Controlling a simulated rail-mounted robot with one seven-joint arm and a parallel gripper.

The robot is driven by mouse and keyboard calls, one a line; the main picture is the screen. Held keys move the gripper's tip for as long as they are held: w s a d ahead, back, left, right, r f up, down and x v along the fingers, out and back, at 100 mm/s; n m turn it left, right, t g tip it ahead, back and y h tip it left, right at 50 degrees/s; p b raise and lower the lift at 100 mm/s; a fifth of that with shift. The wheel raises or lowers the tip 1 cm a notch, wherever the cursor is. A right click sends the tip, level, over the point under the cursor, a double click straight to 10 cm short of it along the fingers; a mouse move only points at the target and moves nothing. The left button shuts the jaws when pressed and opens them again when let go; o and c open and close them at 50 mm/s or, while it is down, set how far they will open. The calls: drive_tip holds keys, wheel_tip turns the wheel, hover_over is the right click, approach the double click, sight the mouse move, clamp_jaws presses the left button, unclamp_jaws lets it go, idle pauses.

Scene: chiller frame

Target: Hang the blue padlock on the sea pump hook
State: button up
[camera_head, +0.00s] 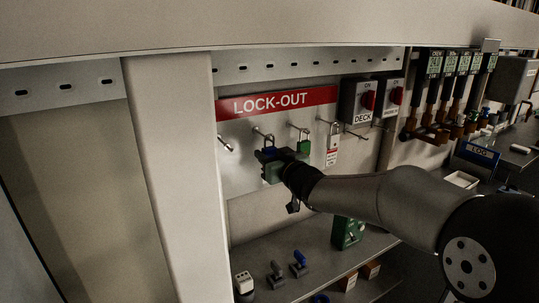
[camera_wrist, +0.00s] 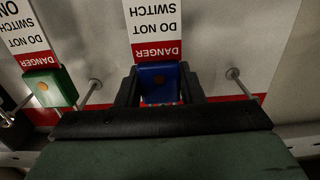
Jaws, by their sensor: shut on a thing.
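The blue padlock (camera_wrist: 158,82) sits between the two fingers of my gripper (camera_wrist: 160,92) in the wrist view. My gripper (camera_head: 271,158) is shut on it in front of the lock-out board (camera_head: 243,180), and a bit of the blue padlock (camera_head: 269,151) shows above the fingers. A hook (camera_head: 262,134) is just above the padlock; I cannot tell whether the shackle is around it. A bare hook (camera_head: 226,144) is to the left. No hook label is readable, so I cannot tell which is the sea pump hook.
A green padlock (camera_head: 304,147) hangs close right of my gripper, and a red-white tag (camera_head: 332,156) hangs beyond it. Switch boxes with red knobs (camera_head: 369,100) are farther right. A shelf (camera_head: 300,284) below holds several small items. A pale post (camera_head: 170,170) stands left of the board.

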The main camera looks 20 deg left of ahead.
drive_tip(key=shift+f, duration=0.2)
drive_tip(key=o, duration=1.1)
drive_tip(key=shift+r, duration=0.1)
drive_tip(key=b+v, duration=0.1)
drive_tip(key=v, duration=0.4)
drive_tip(key=b+v, duration=0.1)
drive_tip(key=v, duration=0.5)
drive_tip(key=b+v, duration=0.1)
drive_tip(key=v, duration=0.5)
drive_tip(key=shift+s+d+f, duration=0.1)
drive_tip(key=shift+s+f, duration=0.2)
drive_tip(key=shift+f, duration=0.1)
